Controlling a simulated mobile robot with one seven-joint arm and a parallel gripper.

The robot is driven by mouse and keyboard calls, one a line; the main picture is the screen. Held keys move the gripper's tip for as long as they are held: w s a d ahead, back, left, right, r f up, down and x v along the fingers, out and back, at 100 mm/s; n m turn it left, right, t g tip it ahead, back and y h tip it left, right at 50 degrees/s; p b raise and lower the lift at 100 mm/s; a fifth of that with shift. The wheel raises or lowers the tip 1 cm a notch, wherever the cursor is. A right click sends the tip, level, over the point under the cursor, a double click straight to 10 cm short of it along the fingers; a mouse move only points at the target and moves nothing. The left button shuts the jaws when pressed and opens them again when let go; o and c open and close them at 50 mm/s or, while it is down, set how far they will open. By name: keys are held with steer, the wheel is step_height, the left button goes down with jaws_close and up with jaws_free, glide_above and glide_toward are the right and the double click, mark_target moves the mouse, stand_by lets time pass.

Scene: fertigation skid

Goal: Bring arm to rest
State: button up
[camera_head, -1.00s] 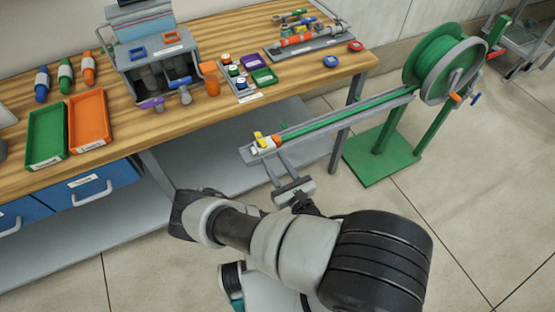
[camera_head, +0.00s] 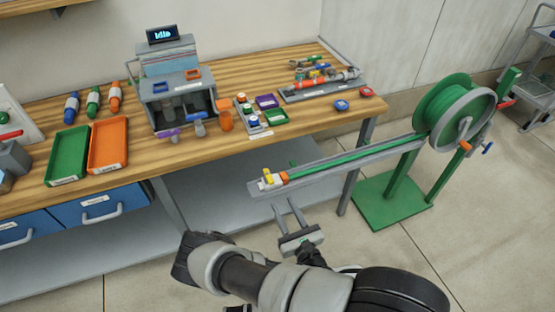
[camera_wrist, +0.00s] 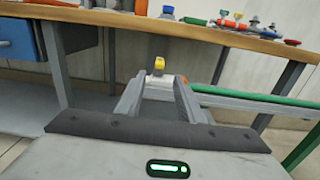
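My gripper (camera_head: 286,206) is in front of the bench, just below the near end of a grey trough (camera_head: 345,165) in the head view. Its two fingers are apart with nothing between them. In the wrist view my gripper (camera_wrist: 159,80) is also open. A fitting with yellow, white and orange parts (camera_head: 269,179) lies at the trough's left end, on the end of a green hose (camera_head: 350,158). The fitting's yellow part (camera_wrist: 160,62) shows beyond and between the fingertips, apart from them. My arm comes in from the bottom of the head view.
The wooden bench (camera_head: 330,125) holds a green tray (camera_head: 67,155), an orange tray (camera_head: 108,145), and a grey machine (camera_head: 178,98) whose display reads "Idle". A green hose reel (camera_head: 455,108) stands at right. The floor in front is open.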

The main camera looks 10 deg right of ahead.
steer(key=w+d+r+m+t+h+p, duration=0.1)
steer(key=w+d+r+m+h, duration=0.25)
steer(key=r+m+h, duration=0.4)
steer(key=w+d+r+m+t+h, duration=0.15)
steer(key=d+r+m+h, duration=0.25)
steer(key=r+h, duration=0.6)
steer(key=s+d+r+m+g+h+p, duration=0.1)
steer(key=s+d+r+m+g+h, duration=0.1)
steer(key=s+d+r+m+g, duration=0.5)
steer(key=s+d+r+m+g+h, duration=0.3)
steer(key=s+d+r+m+g, duration=0.15)
steer(key=r+m+g, duration=0.5)
steer(key=s+a+r+m+g+y+p, duration=0.25)
steer(key=s+m+g+y, duration=0.35)
steer(key=s+m+y, duration=0.3)
steer(key=s+a+r+m+t+y, duration=0.2)
steer(key=a+r+t+y, duration=0.6)
steer(key=a+r, duration=0.3)
steer(key=shift+a+r+y, duration=0.25)
steer(key=shift+r+y, duration=0.2)
steer(key=shift+r, duration=0.4)
